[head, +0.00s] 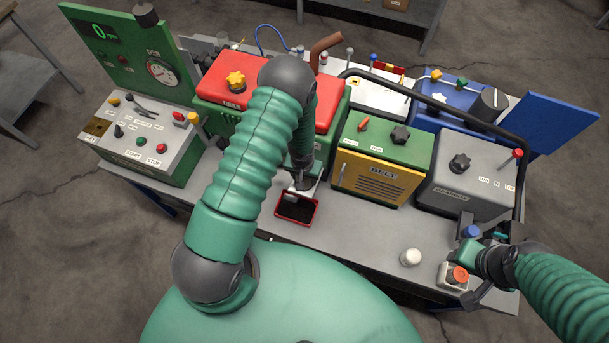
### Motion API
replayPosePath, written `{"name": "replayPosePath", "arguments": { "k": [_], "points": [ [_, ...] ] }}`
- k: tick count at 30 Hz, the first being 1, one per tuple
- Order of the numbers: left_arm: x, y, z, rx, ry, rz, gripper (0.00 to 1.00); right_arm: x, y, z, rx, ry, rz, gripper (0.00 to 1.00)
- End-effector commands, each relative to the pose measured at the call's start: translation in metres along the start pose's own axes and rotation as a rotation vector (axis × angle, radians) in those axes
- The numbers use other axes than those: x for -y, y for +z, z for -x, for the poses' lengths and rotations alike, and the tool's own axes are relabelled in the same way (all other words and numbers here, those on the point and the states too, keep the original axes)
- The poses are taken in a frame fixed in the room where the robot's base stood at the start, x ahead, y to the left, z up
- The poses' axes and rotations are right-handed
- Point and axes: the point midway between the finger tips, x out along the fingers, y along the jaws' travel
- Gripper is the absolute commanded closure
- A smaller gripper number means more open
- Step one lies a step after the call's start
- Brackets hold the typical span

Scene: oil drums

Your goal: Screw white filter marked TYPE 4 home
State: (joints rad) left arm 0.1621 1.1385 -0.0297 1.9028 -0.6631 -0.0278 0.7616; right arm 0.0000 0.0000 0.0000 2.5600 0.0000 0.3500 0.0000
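A small white cylinder (410,258) stands upright on the table front, left of my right gripper. It may be the white filter, but no TYPE 4 marking is readable. My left gripper (303,183) points down at the front of the red-topped green machine (215,117), just above a red-rimmed tray (281,219). Something white shows at its fingertips; I cannot tell whether it is held. My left arm hides much of the machine's front. My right gripper (468,262) is low at the table's right end, near an orange-red knob on a pale box (446,273). Its finger state is unclear.
A green-yellow BELT machine (380,187) and a grey box with knobs (463,187) stand right of the tray. A green gauge panel (125,55) and grey control console (137,137) are at left. The table (360,235) is clear between tray and white cylinder.

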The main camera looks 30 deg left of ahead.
Motion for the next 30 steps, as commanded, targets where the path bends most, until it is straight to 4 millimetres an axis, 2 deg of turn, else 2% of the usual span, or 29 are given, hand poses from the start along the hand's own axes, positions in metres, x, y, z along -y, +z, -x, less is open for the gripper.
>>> {"name": "replayPosePath", "arguments": {
  "k": [5,13,23,27,30],
  "points": [
    [0.002,-0.001,0.001,-0.001,-0.001,-0.008,1.00,0.000,0.000,0.001,0.000,0.000,0.000,0.64],
    [0.000,-0.001,0.003,0.000,0.060,-0.503,1.00,0.000,-0.004,0.016,0.000,0.000,0.000,0.64],
    [0.000,0.000,0.002,0.000,0.070,-0.592,1.00,0.000,-0.004,0.018,0.000,0.000,0.000,0.64],
    [0.000,0.000,0.005,0.001,0.109,-0.891,1.00,0.000,-0.008,0.036,0.000,0.000,0.000,0.64],
    [-0.002,0.001,0.002,0.001,0.128,-1.045,1.00,0.000,-0.009,0.039,0.000,0.000,0.000,0.64]
  ]
}}
